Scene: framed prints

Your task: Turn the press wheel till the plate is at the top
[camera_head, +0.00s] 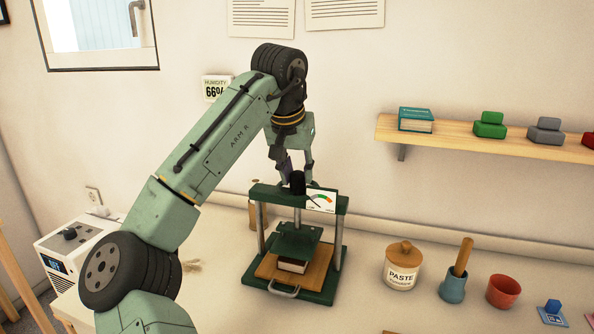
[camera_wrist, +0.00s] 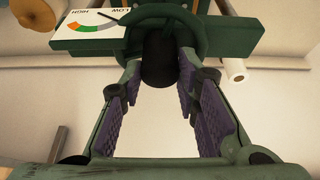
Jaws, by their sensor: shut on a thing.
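The green press (camera_head: 342,232) stands on the worktop. Its flat green plate (camera_head: 300,238) sits low, just above a small book (camera_head: 292,265) on a wooden board; I cannot tell whether they touch. The dark green press wheel (camera_wrist: 203,38) is at the top of the press in the wrist view, with a black upright handle (camera_wrist: 158,62) on it. My gripper (camera_wrist: 160,72) is shut on this handle, with a finger on each side. In the head view my gripper (camera_head: 294,172) is over the press top and hides much of the wheel.
A gauge card (camera_head: 321,200) marked low and high is on the press front. A paste jar (camera_head: 402,266), a blue mortar (camera_head: 453,287) and a red cup (camera_head: 503,291) stand to the right. A wall shelf (camera_head: 462,134) is above them. A white device (camera_head: 62,255) is at left.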

